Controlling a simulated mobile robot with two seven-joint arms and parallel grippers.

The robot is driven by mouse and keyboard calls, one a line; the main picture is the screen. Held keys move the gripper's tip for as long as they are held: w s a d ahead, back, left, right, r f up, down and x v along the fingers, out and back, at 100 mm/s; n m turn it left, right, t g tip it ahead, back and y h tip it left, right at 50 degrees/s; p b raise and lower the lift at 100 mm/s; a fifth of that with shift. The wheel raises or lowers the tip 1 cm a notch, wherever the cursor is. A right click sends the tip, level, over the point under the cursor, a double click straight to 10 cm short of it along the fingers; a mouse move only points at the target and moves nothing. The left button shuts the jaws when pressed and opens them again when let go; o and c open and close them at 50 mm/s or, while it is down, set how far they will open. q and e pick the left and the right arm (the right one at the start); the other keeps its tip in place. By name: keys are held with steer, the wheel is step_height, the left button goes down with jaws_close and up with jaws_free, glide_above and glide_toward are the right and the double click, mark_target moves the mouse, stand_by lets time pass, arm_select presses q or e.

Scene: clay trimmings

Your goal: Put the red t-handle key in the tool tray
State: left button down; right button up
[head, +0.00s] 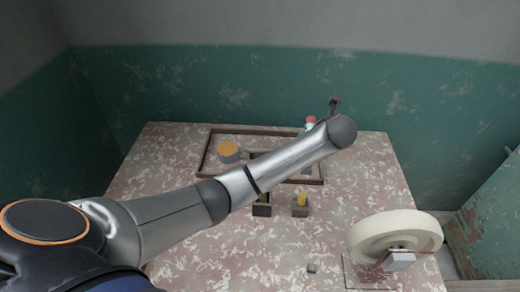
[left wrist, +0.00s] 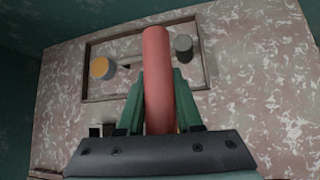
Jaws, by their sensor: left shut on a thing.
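My left gripper (left wrist: 157,95) is shut on the red t-handle key (left wrist: 156,60), whose thick red handle stands between the green fingers in the left wrist view. Its lower part is hidden behind the gripper body. In the head view a bit of the red key (head: 311,119) shows behind my left wrist, with a green fingertip just below it. A shallow tray with a dark wooden rim (head: 206,150), apparently the tool tray, lies on the table. In the left wrist view the key appears in front of the tray (left wrist: 86,75); its height above is unclear. My right gripper is out of view.
The tray holds an orange-topped grey container (head: 228,152) and a grey cylinder (left wrist: 183,46). In front stand a small dark box (head: 262,210) and a block with a yellow piece (head: 300,202). A large cream wheel (head: 395,230) is at right; the table's front left is clear.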

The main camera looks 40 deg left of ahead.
arm_select(q)
steer(key=w+a+f+b, duration=0.1)
steer(key=w+a+f, duration=0.1)
steer(key=a+f, duration=1)
steer(key=shift+w+a+f, duration=0.35)
steer(key=shift+a+f, duration=0.05)
steer(key=shift+a, duration=0.75)
steer(key=shift+f, duration=0.1)
steer(key=c, duration=0.6)
jaws_free()
